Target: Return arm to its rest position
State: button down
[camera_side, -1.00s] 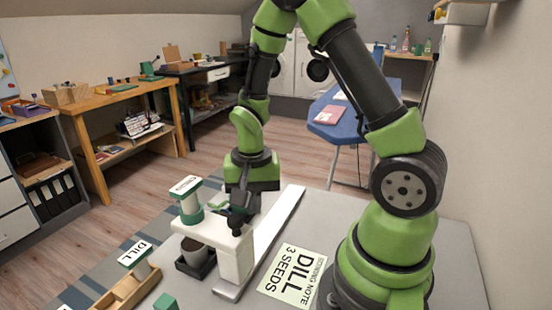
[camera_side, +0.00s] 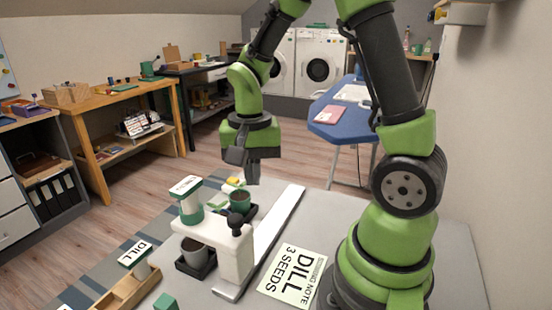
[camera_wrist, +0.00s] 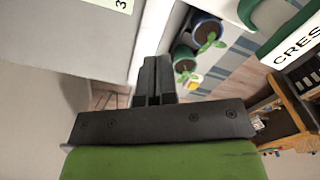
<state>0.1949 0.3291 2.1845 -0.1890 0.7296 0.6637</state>
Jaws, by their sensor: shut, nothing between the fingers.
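My gripper (camera_side: 252,172) is shut and empty. In the side view it hangs in the air above the far part of the table, pointing down, clear of the things below. In the wrist view its shut fingers (camera_wrist: 153,72) show dark at the middle. Below and in front of it stands a white stand (camera_side: 235,258) with a dark knob (camera_side: 238,223) on its arm. The sowing note (camera_side: 294,276), reading DILL 3 SEEDS, lies on the table to the right of the stand.
A wooden rack (camera_side: 128,288) with a DILL label is at the front left. A blue ironing board (camera_side: 338,125) stands behind the table.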

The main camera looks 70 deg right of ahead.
jog(key=s+a+r+n+t+y, duration=0.1)
jog(key=s+a+r+n+t, duration=0.2)
jog(key=r, duration=0.4)
jog(key=s+a+r+n+t+y, duration=0.1)
jog(key=s+a+r+n+t, duration=0.3)
jog(key=s+r+n, duration=0.1)
notch_tip(320, 180, up, 2)
jog(key=shift+s+a+r, duration=0.1)
jog(key=shift+s+a, duration=0.15)
jog(key=shift+s, duration=0.6)
jog(key=shift+w, duration=0.1)
jog(key=w+d+f+m+g+h, duration=0.1)
jog(key=w+d+f+g+h, duration=0.2)
jog(key=w+f, duration=0.4)
jog(key=shift+w+d+f+m+g+y, duration=0.15)
jog(key=shift+w+d+f+g, duration=0.4)
jog(key=shift+f, duration=2.65)
jog(key=shift+w+d+f+m+g+y, duration=0.25)
jog(key=shift+d+f+g, duration=0.6)
jog(key=shift+f, duration=2.35)
jog(key=shift+w+d+f+m+g+y, duration=0.1)
jog(key=shift+w+d+f+g, duration=0.6)
jog(key=shift+f, duration=2.5)
